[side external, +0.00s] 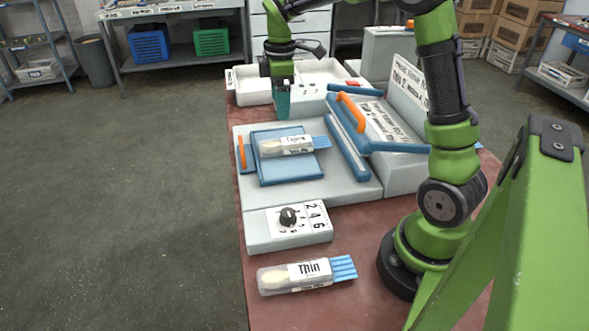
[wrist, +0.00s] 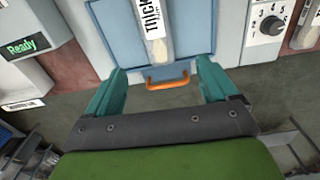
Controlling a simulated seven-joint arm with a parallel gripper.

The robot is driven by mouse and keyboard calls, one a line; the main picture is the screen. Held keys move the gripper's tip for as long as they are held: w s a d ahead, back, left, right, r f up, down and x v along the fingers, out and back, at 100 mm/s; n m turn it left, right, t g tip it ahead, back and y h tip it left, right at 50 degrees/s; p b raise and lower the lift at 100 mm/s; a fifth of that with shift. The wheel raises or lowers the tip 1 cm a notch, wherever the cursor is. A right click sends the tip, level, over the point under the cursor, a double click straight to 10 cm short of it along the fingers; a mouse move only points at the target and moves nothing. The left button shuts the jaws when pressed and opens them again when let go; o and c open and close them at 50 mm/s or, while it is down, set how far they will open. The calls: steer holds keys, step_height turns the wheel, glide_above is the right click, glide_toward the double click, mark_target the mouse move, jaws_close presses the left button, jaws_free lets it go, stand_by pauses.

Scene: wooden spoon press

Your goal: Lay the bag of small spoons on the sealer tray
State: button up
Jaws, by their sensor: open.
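The sealer tray is a flat blue tray (side external: 300,174) with an orange handle, on the grey machine; it also shows in the wrist view (wrist: 114,25). A clear bag (side external: 286,146) with a white label and blue-striped end lies on it; in the wrist view this bag (wrist: 155,22) reads "THICK". A second bag (side external: 300,275), labelled "Thin", lies on the red table at the front. No label in view says "small". My gripper (side external: 283,112) is above the machine's far edge, apart from both bags. In the wrist view my gripper (wrist: 160,75) is open and empty, fingers either side of the handle.
A dial box (side external: 289,227) stands between the tray and the front bag. The raised blue-edged lid (side external: 385,125) with an orange handle is right of the tray. A white bin (side external: 318,75) is at the back. A "Ready" display (wrist: 22,47) shows in the wrist view.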

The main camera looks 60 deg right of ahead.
steer(key=s+a+r+m+t+y, duration=0.1)
steer(key=s+a+r+m+t, duration=0.2)
steer(key=s+a+m, duration=0.3)
steer(key=s+a+r+m+t+y, duration=0.1)
steer(key=s+a+r+m+t, duration=0.2)
steer(key=s+a+m, duration=0.3)
steer(key=s+a+t, duration=0.1)
steer(key=s+a, duration=0.1)
steer(key=s, duration=0.3)
steer(key=shift+s+a+m, duration=0.3)
steer(key=shift+s+a, duration=0.05)
